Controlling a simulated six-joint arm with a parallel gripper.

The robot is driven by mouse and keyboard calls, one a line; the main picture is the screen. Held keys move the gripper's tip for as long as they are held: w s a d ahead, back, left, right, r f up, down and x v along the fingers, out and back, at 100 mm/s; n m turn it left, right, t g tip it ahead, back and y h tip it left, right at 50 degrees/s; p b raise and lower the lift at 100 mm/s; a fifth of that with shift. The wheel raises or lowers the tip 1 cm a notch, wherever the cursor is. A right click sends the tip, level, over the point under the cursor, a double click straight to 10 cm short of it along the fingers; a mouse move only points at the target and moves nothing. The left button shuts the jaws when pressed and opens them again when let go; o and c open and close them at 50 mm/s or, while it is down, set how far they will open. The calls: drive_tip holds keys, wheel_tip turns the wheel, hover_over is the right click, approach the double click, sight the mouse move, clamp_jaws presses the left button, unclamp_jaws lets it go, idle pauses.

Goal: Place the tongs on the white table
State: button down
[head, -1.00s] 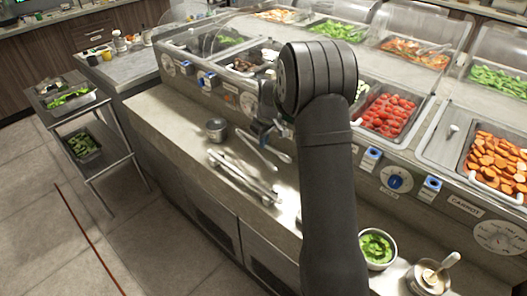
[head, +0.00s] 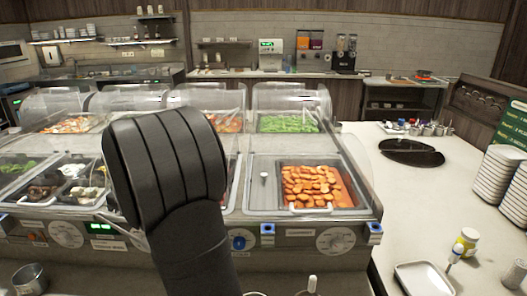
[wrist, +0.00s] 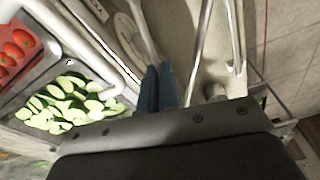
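In the wrist view, the blue fingers of my gripper (wrist: 160,75) are close together. A pair of metal tongs (wrist: 142,32) reaches up from the fingertips, and the fingers look shut on it. The part between the fingers is mostly hidden. More long metal tongs (wrist: 236,40) show to the right, over the pale counter. In the head view, my dark arm hides the gripper and the tongs. The white table (head: 410,215) is on the right side of the head view, beyond the food bar.
The white table bears plate stacks (head: 495,175), a small tray (head: 424,278), a yellow-labelled jar (head: 466,242) and dark round mats (head: 411,152). Its middle is clear. The food bar has glass covers and a carrot pan (head: 318,187). A metal cup (head: 29,279) stands at lower left.

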drive_tip(key=d+r+m, duration=0.2)
drive_tip(key=d+r, duration=0.1)
drive_tip(key=d, duration=0.6)
drive_tip(key=d+r+m, duration=0.2)
drive_tip(key=d+r, duration=0.1)
drive_tip(key=d, duration=0.6)
drive_tip(key=d+r+m, duration=0.2)
drive_tip(key=d+r, duration=0.2)
drive_tip(key=d, duration=0.5)
drive_tip(key=s+d+f+m+h, duration=0.15)
drive_tip(key=d+m, duration=0.35)
drive_tip(key=d, duration=0.8)
drive_tip(key=s+d+f+m+t, duration=0.15)
drive_tip(key=d+m, duration=0.25)
drive_tip(key=d, duration=0.9)
drive_tip(key=s+d+f+m+g+h, duration=0.15)
drive_tip(key=d+m, duration=0.35)
drive_tip(key=d, duration=0.8)
drive_tip(key=m, duration=1.2)
hover_over(410, 237)
wheel_tip(410, 237, down, 17)
drive_tip(key=f, duration=1)
drive_tip(key=shift+a, duration=0.3)
